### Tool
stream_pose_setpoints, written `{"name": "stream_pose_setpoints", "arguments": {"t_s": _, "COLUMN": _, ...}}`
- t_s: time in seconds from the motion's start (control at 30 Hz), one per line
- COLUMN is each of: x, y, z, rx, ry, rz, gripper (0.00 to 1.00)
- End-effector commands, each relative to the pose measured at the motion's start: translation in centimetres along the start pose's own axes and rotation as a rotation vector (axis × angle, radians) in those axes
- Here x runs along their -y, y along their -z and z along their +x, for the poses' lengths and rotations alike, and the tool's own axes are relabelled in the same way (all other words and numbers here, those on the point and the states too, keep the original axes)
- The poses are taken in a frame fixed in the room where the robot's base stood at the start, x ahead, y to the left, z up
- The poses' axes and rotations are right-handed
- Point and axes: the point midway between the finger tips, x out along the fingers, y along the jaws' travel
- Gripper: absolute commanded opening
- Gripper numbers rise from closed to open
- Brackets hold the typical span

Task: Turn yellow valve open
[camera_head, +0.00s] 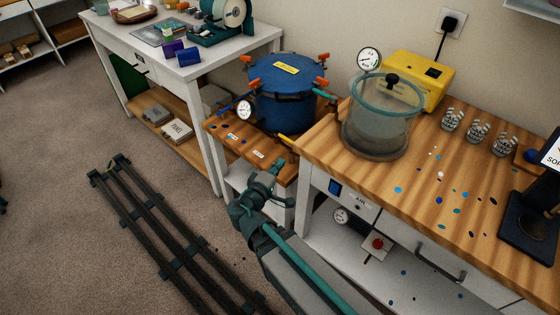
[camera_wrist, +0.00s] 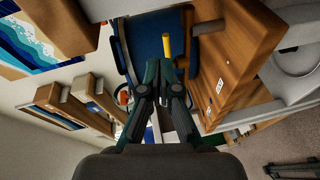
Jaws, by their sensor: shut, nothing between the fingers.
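The yellow valve (camera_head: 285,139) shows in the head view as a small yellow handle low on the front of the blue pressure pot (camera_head: 285,100). In the wrist view a yellow bar, which looks like the valve handle (camera_wrist: 166,46), stands just beyond the fingertips, in front of the blue pot (camera_wrist: 143,42). My gripper (camera_head: 277,165) is just below and in front of the valve in the head view. In the wrist view my gripper (camera_wrist: 165,68) has its fingers together with nothing between them. I cannot tell whether the fingertips touch the handle.
The pot stands on a low wooden stand (camera_head: 228,133). A clear chamber (camera_head: 380,120) and a yellow pump (camera_head: 420,78) stand on the wooden bench (camera_head: 415,200) to the right. A white table (camera_head: 180,64) is behind left.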

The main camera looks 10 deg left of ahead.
Motion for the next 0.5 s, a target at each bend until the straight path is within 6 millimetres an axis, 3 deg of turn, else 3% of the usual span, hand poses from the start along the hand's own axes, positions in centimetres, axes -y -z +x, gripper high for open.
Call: {"name": "stream_pose_setpoints", "arguments": {"t_s": 0.5, "x": -0.49, "y": -0.79, "z": -1.09, "rx": -0.006, "ry": 0.002, "rz": -0.003, "gripper": 0.0}}
